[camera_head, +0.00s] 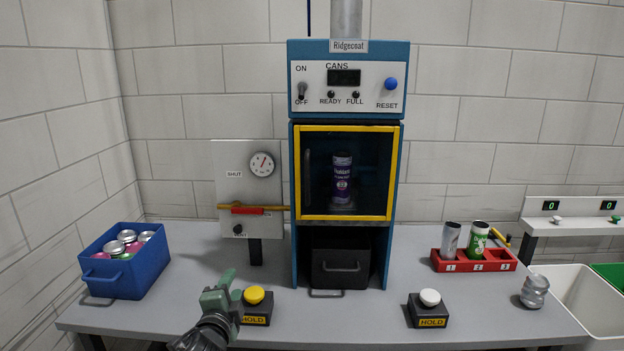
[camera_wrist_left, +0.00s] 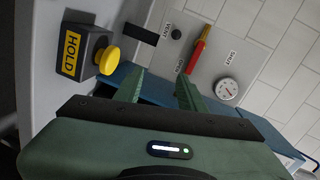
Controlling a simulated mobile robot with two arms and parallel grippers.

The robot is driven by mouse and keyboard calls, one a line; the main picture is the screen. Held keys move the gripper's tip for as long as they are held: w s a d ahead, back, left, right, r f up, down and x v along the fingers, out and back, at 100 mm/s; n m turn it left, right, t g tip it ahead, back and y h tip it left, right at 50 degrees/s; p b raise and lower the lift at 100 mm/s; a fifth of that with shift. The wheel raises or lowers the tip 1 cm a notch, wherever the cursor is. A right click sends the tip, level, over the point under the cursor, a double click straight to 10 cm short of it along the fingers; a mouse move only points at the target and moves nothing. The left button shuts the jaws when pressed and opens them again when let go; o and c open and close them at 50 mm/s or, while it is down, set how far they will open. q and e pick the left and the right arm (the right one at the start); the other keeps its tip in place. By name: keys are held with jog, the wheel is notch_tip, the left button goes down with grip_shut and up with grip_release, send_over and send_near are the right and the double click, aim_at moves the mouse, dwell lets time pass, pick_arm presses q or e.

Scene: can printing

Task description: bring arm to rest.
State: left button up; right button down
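My left gripper (camera_head: 233,286) is low over the front of the grey table (camera_head: 350,321), just left of the yellow HOLD button (camera_head: 255,295). In the left wrist view its two green fingers (camera_wrist_left: 158,88) stand apart with nothing between them. The yellow HOLD button (camera_wrist_left: 106,60) shows beside the fingers there, and I see no contact. My right gripper is not in view.
The blue machine (camera_head: 345,221) holds a purple can (camera_head: 342,176) behind its yellow-framed door. A blue crate (camera_head: 135,271) of cans stands left. A white HOLD button (camera_head: 429,297), red rack (camera_head: 470,263) and crushed can (camera_head: 534,291) are right. The table's front middle is clear.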

pick_arm(q)
jog(key=s+a+f+n+g, duration=0.1)
jog(key=s+f+n+g, duration=0.25)
jog(key=s+f, duration=0.5)
jog(key=s+f+n+g, duration=0.35)
jog(key=s+f, duration=0.25)
jog(key=s, duration=0.6)
jog(key=s+f+n+g, duration=0.2)
jog(key=s+n+g, duration=0.1)
jog(key=s, duration=0.9)
jog(key=s+f+n+g, duration=0.2)
jog(key=s+n, duration=0.2)
jog(key=s, duration=0.7)
notch_tip(320, 180, down, 26)
jog(key=s+g, duration=0.2)
jog(key=s+a+f, duration=0.2)
jog(key=s+f, duration=0.6)
jog(key=s+a+f+g, duration=0.1)
jog(key=s+f, duration=0.7)
jog(key=s, duration=0.1)
jog(key=shift+s+a+f+m, duration=0.25)
jog(key=shift+a+f+m, duration=0.1)
jog(key=shift+a+m, duration=0.05)
